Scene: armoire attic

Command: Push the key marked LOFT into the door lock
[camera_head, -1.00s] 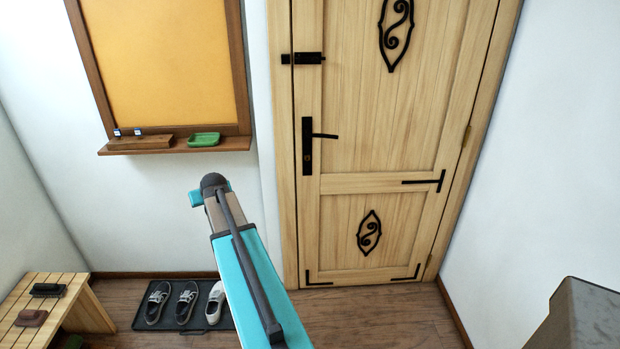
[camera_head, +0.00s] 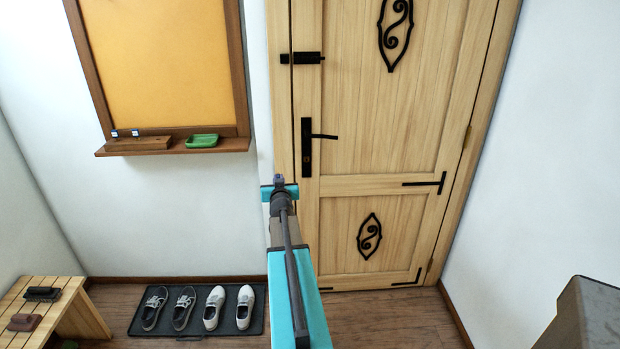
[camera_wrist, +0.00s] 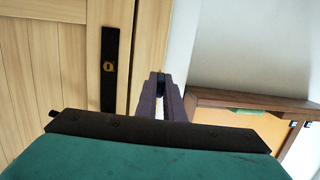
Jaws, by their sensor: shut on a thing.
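The wooden door's lock is a brass keyhole (camera_wrist: 109,67) low on a black plate. My gripper (camera_wrist: 161,92) is shut on a small dark key (camera_wrist: 158,77), of which only a bit shows between the fingertips. I cannot read any marking on it. In the head view my gripper (camera_head: 279,181) is just below and left of the lock plate, in front of the door frame. The key appears apart from the lock.
A wooden ledge (camera_head: 172,147) under the yellow board holds a wooden block with two blue-and-white tags (camera_head: 135,132) and a green dish (camera_head: 202,140). A black bolt (camera_head: 302,58) sits above the handle. Shoes on a tray (camera_head: 257,320) and a bench (camera_head: 80,310) stand below left.

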